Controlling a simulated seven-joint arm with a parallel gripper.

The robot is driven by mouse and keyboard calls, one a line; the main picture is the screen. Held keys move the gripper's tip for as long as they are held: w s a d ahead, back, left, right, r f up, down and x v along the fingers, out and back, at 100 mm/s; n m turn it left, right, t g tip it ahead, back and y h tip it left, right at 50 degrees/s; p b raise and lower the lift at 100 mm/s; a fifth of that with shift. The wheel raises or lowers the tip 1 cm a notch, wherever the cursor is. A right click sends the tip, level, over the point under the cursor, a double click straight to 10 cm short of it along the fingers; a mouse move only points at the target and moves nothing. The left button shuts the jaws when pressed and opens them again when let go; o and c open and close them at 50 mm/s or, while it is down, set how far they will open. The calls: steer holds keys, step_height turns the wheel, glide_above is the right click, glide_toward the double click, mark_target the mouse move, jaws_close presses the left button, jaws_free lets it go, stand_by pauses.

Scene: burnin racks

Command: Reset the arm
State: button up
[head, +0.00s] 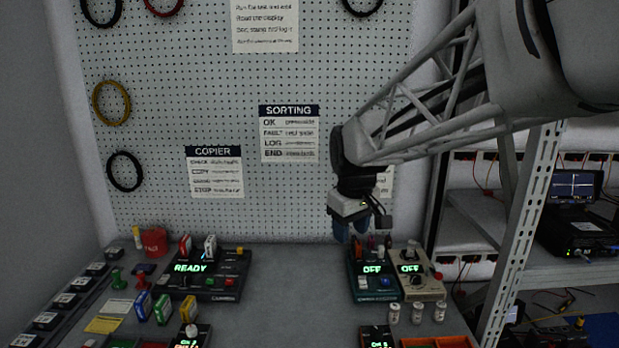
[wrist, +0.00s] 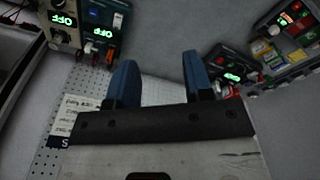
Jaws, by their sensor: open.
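My gripper (head: 350,230) hangs in front of the pegboard, above the back of the bench, just up from the teal device with the OFF display. In the wrist view my gripper (wrist: 155,85) shows two blue fingers spread well apart with nothing between them. My arm reaches in from the upper right in the head view. The fingertips are partly dark against the devices behind them, and I cannot tell the exact height above the bench.
A teal unit (head: 387,295) and a beige unit (head: 425,286) both read OFF. A black unit (head: 205,284) reads READY. Small coloured cards and blocks crowd the bench's left side. A metal rack post (head: 520,230) stands at right. The bench middle looks clear.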

steer(key=s+d+f+m, duration=0.2)
steer(key=s+d, duration=0.1)
steer(key=s, duration=0.6)
steer(key=s+d+f+m, duration=0.2)
steer(key=s+d, duration=0.1)
steer(key=s, duration=0.6)
steer(key=s+d+f+m+t, duration=0.1)
steer(key=s+d+f+m, duration=0.1)
steer(key=s, duration=0.7)
steer(key=shift+s+d+f+m, duration=0.4)
steer(key=shift+d+m, duration=0.1)
steer(key=shift+d, duration=0.45)
